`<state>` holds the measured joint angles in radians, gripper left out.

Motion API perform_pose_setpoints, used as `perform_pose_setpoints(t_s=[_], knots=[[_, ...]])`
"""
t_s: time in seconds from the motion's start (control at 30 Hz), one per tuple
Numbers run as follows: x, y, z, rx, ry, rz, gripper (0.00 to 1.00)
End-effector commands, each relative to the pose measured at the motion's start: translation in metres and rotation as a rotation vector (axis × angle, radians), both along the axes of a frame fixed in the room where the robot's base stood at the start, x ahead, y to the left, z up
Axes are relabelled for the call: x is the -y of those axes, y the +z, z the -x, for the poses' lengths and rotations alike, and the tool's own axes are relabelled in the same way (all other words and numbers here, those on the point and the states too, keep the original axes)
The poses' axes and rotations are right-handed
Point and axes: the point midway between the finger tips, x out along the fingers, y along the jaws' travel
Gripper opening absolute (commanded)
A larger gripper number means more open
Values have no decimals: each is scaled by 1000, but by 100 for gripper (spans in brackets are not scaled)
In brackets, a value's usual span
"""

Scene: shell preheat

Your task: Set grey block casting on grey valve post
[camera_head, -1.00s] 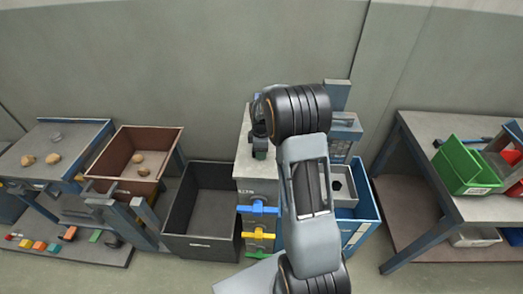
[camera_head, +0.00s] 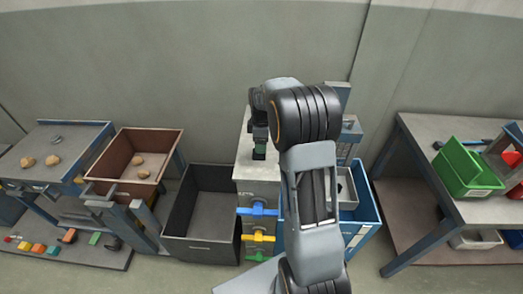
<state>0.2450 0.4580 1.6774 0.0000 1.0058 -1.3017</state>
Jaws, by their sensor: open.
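My gripper (camera_head: 259,148) points down over the top of a grey cabinet (camera_head: 258,188) in the middle. It is open; its fingers are small and dark, and I cannot make out anything between them. I cannot pick out a grey block casting for certain. A small grey piece (camera_head: 55,139) lies on the table at the far left, well away from my gripper. A grey valve post is not clearly distinguishable either. My arm hides the cabinet's right side.
A brown tray (camera_head: 118,188) with tan lumps and an empty dark bin (camera_head: 200,243) stand left of the cabinet. A blue bin (camera_head: 366,205) is to the right, partly behind my arm. A table at the right (camera_head: 440,128) holds a green bin (camera_head: 462,172).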

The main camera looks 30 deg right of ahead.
Motion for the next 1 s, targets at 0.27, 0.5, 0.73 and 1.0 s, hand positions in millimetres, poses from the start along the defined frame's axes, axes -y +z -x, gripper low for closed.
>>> perform_pose_setpoints(t_s=[0.27, 0.5, 0.73, 1.0], knots=[[0, 46, 0, 2, 0, 0, 70], [-9, 71, 9, 19, -45, 4, 70], [-57, 112, 76, 132, -371, -5, 70], [-101, 116, 169, 264, -796, -97, 70]])
